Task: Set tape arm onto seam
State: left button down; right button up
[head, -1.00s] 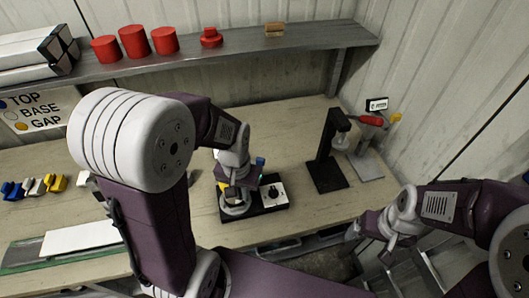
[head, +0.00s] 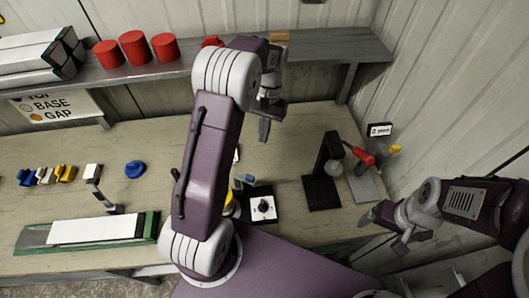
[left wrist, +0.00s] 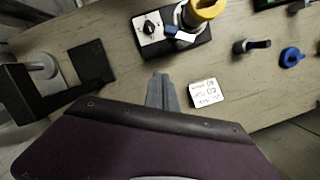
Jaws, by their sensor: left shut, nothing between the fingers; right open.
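A small arm with a white block on top (head: 92,172) and a dark post and foot stands behind the green cradle (head: 150,225); it may be the tape arm. A long white liner (head: 95,230) lies in the cradle. I cannot make out a seam on it. My left gripper (head: 264,130) is raised above the back of the bench, shut and empty. It also shows shut in the left wrist view (left wrist: 163,85), beside a white handwritten card (left wrist: 205,93). My right gripper (head: 385,228) is open and empty at the bench's front right.
A black box with a knob (head: 263,208) stands by a yellow-topped cylinder (left wrist: 205,8). A blue ring (head: 135,168) and dark peg (left wrist: 250,46) lie nearby. A black stand (head: 322,188) and red-handled tool (head: 358,152) are at right. A shelf (head: 130,75) holds red cylinders.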

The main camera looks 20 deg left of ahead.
pick_arm(q)
jog(key=p, duration=0.5)
send_over(245, 182)
jog(key=w+d, duration=0.2)
jog(key=w, duration=0.2)
jog(key=w+x, duration=0.2)
jog(key=x, duration=0.7)
jog(key=shift+f, duration=0.4)
pick_arm(e)
jog(key=shift+s+a+r, duration=0.1)
jog(key=shift+s+r, duration=0.1)
jog(key=shift+r, duration=1)
jog(key=shift+s+a+r, duration=0.1)
jog(key=shift+s+r, duration=0.1)
jog(key=shift+r, duration=1)
